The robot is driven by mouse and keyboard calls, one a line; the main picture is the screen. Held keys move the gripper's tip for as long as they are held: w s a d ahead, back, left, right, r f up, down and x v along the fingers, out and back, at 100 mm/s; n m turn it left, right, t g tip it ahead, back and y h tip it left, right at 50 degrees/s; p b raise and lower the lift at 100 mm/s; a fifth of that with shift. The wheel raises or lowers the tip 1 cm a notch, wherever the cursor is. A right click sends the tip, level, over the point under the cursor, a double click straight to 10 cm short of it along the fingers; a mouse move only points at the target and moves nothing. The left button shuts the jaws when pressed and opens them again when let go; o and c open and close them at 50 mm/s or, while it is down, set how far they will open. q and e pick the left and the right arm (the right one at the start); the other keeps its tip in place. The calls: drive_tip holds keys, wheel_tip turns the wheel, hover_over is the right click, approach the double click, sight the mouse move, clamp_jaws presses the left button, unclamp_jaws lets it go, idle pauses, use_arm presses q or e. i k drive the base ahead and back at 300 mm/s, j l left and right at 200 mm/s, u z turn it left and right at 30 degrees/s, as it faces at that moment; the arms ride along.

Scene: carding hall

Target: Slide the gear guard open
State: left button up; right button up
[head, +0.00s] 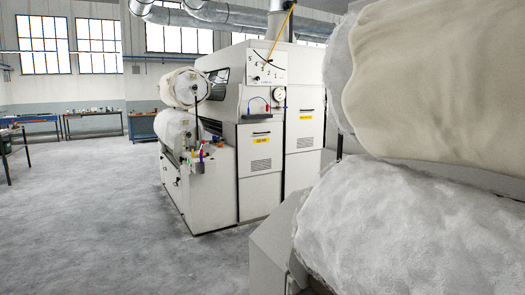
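A cream carding machine (228,150) stands at the middle of the head view, some distance off. Its side has tall panels with dark handle slots, yellow labels and vents: a nearer panel (260,180) and a farther panel (305,140). All these panels look closed. I cannot tell which part is the gear guard. Neither of my grippers is in view.
Large fibre-covered rolls, an upper cream roll (440,75) and a lower white roll (415,235), fill the right side close by. The dusty floor (90,220) is open at left and centre. Workbenches (93,122) line the back wall.

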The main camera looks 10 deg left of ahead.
sight(260, 145)
drive_tip(key=i+j+u, duration=0.2)
drive_tip(key=i+u, duration=0.6)
drive_tip(key=i+j+u, duration=0.25)
drive_tip(key=i, duration=0.65)
drive_tip(key=i+l+u, duration=0.1)
drive_tip(key=i+u, duration=0.2)
drive_tip(key=i, duration=0.65)
drive_tip(key=i+z, duration=0.15)
drive_tip(key=i, duration=0.45)
drive_tip(key=i+z, duration=0.1)
drive_tip(key=i, duration=0.45)
drive_tip(key=i+j+z, duration=0.15)
drive_tip(key=i, duration=0.4)
drive_tip(key=i+l+z, duration=0.2)
drive_tip(key=i+z, duration=0.25)
drive_tip(key=i+l+z, duration=0.1)
drive_tip(key=i+z, duration=0.25)
drive_tip(key=z, duration=0.15)
drive_tip(key=i+j+z, duration=0.1)
drive_tip(key=i+z, duration=0.35)
drive_tip(key=i+j+z, duration=0.25)
drive_tip(key=z, duration=0.2)
drive_tip(key=i+l, duration=0.2)
drive_tip(key=i, duration=0.35)
drive_tip(key=i+l+z, duration=0.15)
drive_tip(key=i, duration=0.4)
drive_tip(key=i+l, duration=0.2)
drive_tip(key=i, duration=0.35)
drive_tip(key=z, duration=0.05)
